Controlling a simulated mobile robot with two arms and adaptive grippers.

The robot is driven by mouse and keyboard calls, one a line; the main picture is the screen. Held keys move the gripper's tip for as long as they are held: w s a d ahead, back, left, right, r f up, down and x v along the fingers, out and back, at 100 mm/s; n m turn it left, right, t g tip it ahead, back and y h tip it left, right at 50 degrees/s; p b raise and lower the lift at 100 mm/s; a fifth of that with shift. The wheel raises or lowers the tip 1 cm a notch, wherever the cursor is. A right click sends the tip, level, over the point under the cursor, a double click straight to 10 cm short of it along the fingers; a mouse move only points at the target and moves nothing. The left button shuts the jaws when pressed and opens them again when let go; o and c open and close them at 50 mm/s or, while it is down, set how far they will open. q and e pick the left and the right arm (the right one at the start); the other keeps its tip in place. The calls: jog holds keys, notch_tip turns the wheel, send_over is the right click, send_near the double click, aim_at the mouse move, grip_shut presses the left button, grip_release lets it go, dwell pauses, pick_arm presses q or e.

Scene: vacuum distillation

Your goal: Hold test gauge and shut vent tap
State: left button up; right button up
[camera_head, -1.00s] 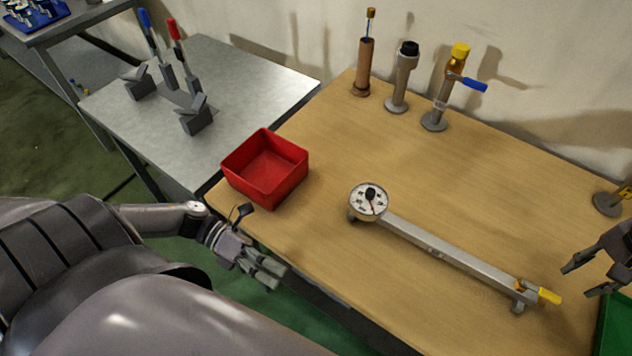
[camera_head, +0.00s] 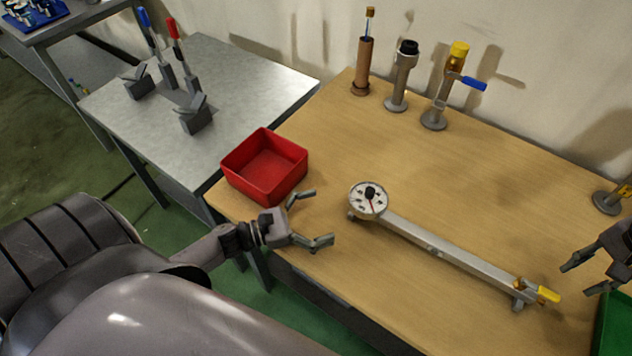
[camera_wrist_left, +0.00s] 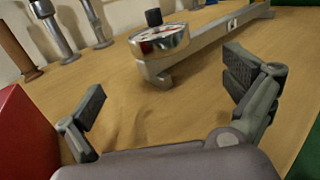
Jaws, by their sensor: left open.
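The test gauge (camera_head: 368,200) is a round white dial with a black knob, at the left end of a long grey metal bar (camera_head: 440,247) on the wooden table. A tap with a yellow handle (camera_head: 548,294) is at the bar's right end. My left gripper (camera_head: 318,216) is open and empty, left of the gauge and apart from it. In the left wrist view the gauge (camera_wrist_left: 160,40) stands ahead, beyond and between the open fingers. My right gripper (camera_head: 574,278) is at the right edge, its fingers apart, near the yellow handle and not touching it.
A red open box (camera_head: 265,166) stands just behind my left gripper. Several upright fittings, one with a blue lever (camera_head: 474,84), stand along the wall. A green tray (camera_head: 613,325) is at the lower right. The table middle behind the bar is clear.

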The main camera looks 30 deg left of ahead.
aim_at(363, 203)
pick_arm(q)
jog(key=x, duration=1.1)
jog(key=shift+a, duration=0.1)
jog(key=shift+c, duration=0.6)
jog(key=c, duration=1.8)
jog(key=shift+o, duration=0.2)
pick_arm(e)
jog(key=c, duration=0.5)
jog(key=shift+w+d+f+n+t, duration=0.1)
jog(key=shift+w+n+t, duration=0.2)
jog(key=shift+n, duration=0.3)
grip_shut()
jog(key=w+n+t, duration=0.1)
jog(key=n, duration=0.1)
jog(key=w+n+t, duration=0.1)
jog(key=n, duration=0.1)
jog(key=w+n+t, duration=0.1)
jog(key=n, duration=0.1)
jog(key=shift+d+r+n, duration=0.2)
jog(key=shift+d+n, duration=0.1)
